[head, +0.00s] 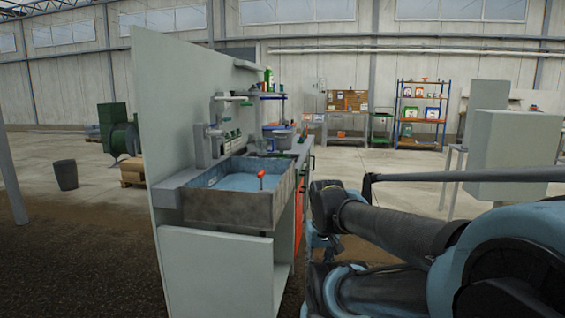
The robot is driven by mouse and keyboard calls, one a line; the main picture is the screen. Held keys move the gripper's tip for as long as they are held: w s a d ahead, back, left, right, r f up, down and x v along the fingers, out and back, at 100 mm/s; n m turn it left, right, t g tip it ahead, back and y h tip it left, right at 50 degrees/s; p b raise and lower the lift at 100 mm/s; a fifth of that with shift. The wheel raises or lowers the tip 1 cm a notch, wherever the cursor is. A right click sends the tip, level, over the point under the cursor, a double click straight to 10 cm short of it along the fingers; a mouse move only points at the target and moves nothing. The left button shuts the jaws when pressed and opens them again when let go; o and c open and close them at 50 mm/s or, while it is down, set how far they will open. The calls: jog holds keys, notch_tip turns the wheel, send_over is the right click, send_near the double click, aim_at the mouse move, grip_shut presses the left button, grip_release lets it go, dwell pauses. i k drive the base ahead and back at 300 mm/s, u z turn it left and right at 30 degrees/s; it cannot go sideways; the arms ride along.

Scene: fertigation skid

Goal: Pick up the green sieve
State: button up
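I cannot make out a green sieve for certain in the head view. Small green items (230,139) sit along the wall side of the skid behind the basin, too small to identify. A green bottle (268,76) stands on the upper shelf of the skid. My arm reaches in from the right and bends near the skid's right side. My gripper's fingers cannot be made out.
A grey basin (228,210) with blue inside and a red-topped item (261,176) is at the skid's near end. A tall grey panel (170,110) bounds its left. Shelving (421,112) stands far back; grey boxes (512,140) stand right. Open floor lies between.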

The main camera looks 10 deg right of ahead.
aim_at(281, 155)
jog(key=z, duration=0.05)
jog(key=i, duration=1)
jog(key=u, duration=0.05)
